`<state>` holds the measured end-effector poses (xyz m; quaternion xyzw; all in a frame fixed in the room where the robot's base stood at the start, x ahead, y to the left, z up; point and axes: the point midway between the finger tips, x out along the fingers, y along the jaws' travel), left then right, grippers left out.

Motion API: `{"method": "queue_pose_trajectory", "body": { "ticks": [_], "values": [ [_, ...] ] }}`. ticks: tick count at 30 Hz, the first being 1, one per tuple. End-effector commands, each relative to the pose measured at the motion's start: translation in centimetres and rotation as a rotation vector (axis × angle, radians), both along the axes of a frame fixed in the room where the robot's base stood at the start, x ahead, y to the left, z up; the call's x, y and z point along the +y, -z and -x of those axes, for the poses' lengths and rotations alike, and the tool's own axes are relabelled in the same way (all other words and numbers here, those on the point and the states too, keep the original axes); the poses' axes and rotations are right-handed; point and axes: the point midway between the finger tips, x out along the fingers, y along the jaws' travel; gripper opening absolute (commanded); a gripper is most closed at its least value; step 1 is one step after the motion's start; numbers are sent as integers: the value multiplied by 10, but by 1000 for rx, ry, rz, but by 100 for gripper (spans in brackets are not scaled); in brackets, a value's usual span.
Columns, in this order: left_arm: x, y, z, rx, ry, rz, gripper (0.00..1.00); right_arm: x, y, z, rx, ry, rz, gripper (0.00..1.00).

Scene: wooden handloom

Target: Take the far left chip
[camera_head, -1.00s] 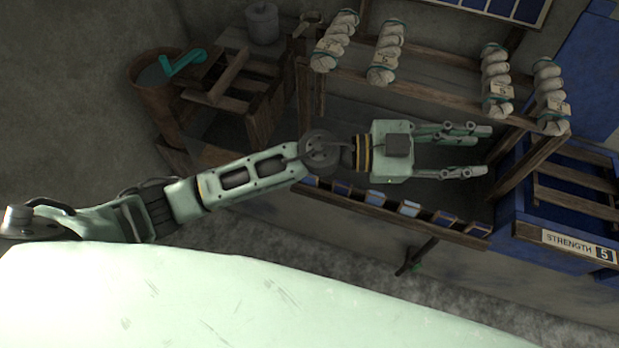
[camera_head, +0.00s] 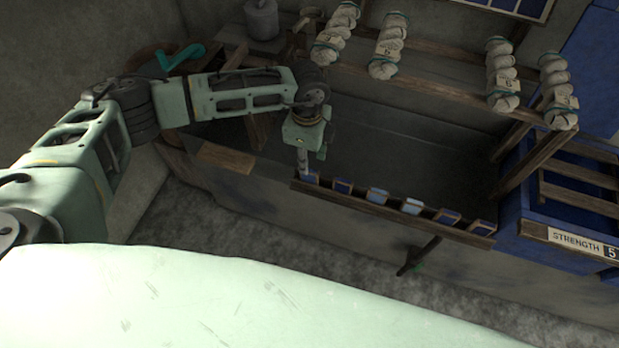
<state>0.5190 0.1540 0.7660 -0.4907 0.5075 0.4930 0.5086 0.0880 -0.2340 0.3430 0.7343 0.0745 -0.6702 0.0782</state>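A row of several small blue and pale chips stands in a narrow wooden rack (camera_head: 395,213) along the front edge of the bench. The far left chip (camera_head: 313,178) is dark blue and sits at the rack's left end, partly hidden by my gripper. My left gripper (camera_head: 303,166) points down, with its pale fingers right above or beside that chip. I cannot tell whether they touch it, or whether the fingers are open or shut, as they overlap in this view. My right gripper is not in view.
Several twisted pale yarn skeins (camera_head: 389,47) hang on a wooden rail behind the rack. A blue vat (camera_head: 560,232) labelled STRENGTH 5 stands at the right. A grey pot (camera_head: 262,20) and a teal handle (camera_head: 180,57) are at the back left. The recess behind the rack looks clear.

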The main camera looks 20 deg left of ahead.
Motion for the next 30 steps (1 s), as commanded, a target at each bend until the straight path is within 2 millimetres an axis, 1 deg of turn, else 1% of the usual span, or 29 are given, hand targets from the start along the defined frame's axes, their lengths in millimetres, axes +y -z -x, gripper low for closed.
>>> {"method": "queue_pose_trajectory", "body": {
  "ticks": [5, 9, 12, 15, 21, 30],
  "values": [
    [-3, 18, 0, 0, 1, 1, 34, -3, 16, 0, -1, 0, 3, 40],
    [-5, 38, -1, -1, 1, 2, 34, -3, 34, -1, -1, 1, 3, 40],
    [-5, 48, -1, -1, 1, 2, 34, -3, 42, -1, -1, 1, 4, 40],
    [-5, 51, -1, -1, 1, 3, 34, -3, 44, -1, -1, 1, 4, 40],
    [-5, 49, -1, -1, 1, 3, 34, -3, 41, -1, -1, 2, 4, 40],
    [-5, 49, 0, 0, 2, 4, 8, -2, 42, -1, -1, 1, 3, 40]
  ]
}}
